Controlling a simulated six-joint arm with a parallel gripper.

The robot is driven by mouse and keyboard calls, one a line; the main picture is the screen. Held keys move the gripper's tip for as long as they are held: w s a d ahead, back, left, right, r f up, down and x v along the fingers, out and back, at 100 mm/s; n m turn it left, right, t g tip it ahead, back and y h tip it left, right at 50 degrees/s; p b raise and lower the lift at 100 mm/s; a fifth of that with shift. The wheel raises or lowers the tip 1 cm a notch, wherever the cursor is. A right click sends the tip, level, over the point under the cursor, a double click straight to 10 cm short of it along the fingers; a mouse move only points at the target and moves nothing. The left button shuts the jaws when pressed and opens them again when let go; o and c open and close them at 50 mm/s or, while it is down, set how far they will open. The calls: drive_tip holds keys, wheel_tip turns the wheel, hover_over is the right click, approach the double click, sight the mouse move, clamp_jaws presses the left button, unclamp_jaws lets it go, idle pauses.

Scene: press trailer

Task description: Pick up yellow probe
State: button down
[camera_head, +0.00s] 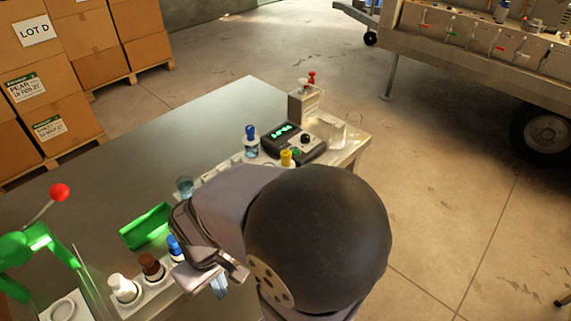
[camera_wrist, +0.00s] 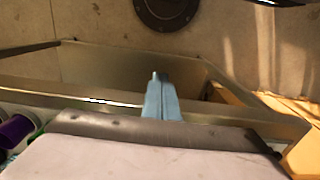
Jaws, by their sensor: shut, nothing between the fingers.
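A yellow-capped item (camera_head: 286,157), which looks like the yellow probe, stands beside the dark meter (camera_head: 292,141) at the right end of the table. Its lower part is hidden behind my arm. My gripper (camera_head: 219,288) is low at the table's front edge, to the left of and nearer than the yellow item, and well apart from it. Its pale blue fingers (camera_wrist: 160,80) are together in the wrist view, with nothing between them. I cannot make out the yellow probe in the wrist view.
White, brown and blue-capped bottles (camera_head: 123,288) stand left of my gripper. A green tray (camera_head: 147,226) and a green press with a red knob (camera_head: 60,192) are further left. A blue-capped bottle (camera_head: 251,140) and a grey box (camera_head: 304,103) flank the meter. The table's back (camera_head: 185,150) is clear.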

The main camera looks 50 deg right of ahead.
idle(0.3)
drive_tip(key=c, duration=0.9)
unclamp_jaws()
drive_tip(key=shift+m+t, duration=0.5)
drive_tip(key=shift+m, duration=0.2)
drive_tip(key=w+d+r, duration=0.1)
drive_tip(key=w+d, duration=0.1)
drive_tip(key=w+d+r+p, duration=0.1)
drive_tip(key=w+d+r, duration=0.1)
drive_tip(key=w+d, duration=0.1)
drive_tip(key=w+d+r+p, duration=0.1)
drive_tip(key=w+d, duration=0.1)
drive_tip(key=w, duration=0.1)
drive_tip(key=shift+d+r, duration=0.2)
drive_tip(key=shift+r, duration=0.05)
drive_tip(key=w+d+r+m+p, duration=0.1)
drive_tip(key=w+d+r+p, duration=0.2)
drive_tip(key=d, duration=0.6)
drive_tip(key=m+t+h+p, duration=0.1)
drive_tip(key=m+t, duration=0.1)
approach(287, 154)
drive_tip(key=x, duration=0.5)
drive_tip(key=shift+s+d, duration=0.1)
drive_tip(key=shift+p+x, duration=1.8)
drive_tip(key=shift+x, duration=1.9)
